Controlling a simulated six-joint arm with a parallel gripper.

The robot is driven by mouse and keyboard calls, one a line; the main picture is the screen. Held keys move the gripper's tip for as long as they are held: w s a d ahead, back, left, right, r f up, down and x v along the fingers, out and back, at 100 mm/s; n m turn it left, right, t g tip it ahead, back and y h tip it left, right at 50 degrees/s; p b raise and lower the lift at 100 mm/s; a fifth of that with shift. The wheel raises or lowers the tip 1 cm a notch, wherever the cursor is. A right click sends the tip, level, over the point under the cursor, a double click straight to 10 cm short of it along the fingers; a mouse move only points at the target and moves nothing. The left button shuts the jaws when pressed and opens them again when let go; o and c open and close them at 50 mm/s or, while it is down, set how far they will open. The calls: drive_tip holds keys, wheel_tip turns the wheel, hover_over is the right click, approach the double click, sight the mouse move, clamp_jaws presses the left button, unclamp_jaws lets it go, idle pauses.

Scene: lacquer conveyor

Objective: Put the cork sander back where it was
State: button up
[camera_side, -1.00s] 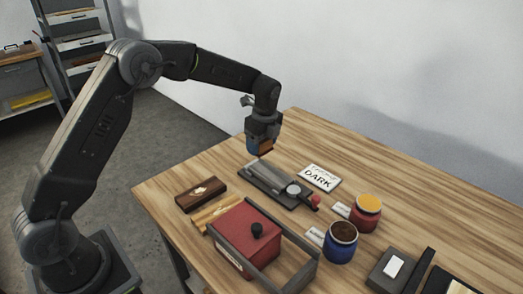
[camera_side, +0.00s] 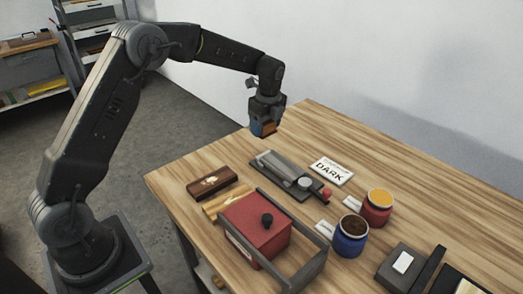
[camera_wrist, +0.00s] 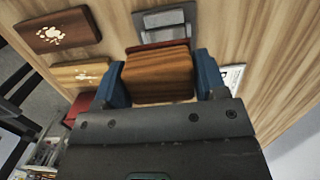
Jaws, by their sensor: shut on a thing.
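My gripper (camera_side: 264,132) hangs above the far left part of the table, clear of the tabletop. In the wrist view its blue fingers (camera_wrist: 160,82) are shut on a brown, wood-grained block with a dark red edge, which looks like the cork sander (camera_wrist: 158,75). In the side view only a small brown part of this block (camera_side: 270,128) shows between the fingers. A dark grey tray (camera_side: 262,166) with a grey tool on it lies on the table, nearer the side camera than my gripper; its grey end also shows in the wrist view (camera_wrist: 165,17).
A dark inlaid wood panel (camera_side: 212,182) and a lighter one (camera_side: 226,200) lie at left. A red box (camera_side: 262,232) with a black knob stands within a grey frame. A "DARK" card (camera_side: 332,171), a red jar (camera_side: 376,210), a blue jar (camera_side: 348,240) and a grey case (camera_side: 400,268) stand right.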

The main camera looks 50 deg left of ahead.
drive_tip(key=s+a, duration=0.4)
drive_tip(key=a, duration=0.5)
drive_tip(key=s+a, duration=0.3)
drive_tip(key=a, duration=0.6)
hover_over(246, 146)
wheel_tip(246, 146, down, 7)
drive_tip(key=shift+d+f, duration=0.15)
drive_tip(key=shift+f, duration=1.95)
drive_tip(key=shift+f, duration=0.1)
drive_tip(key=o, duration=0.9)
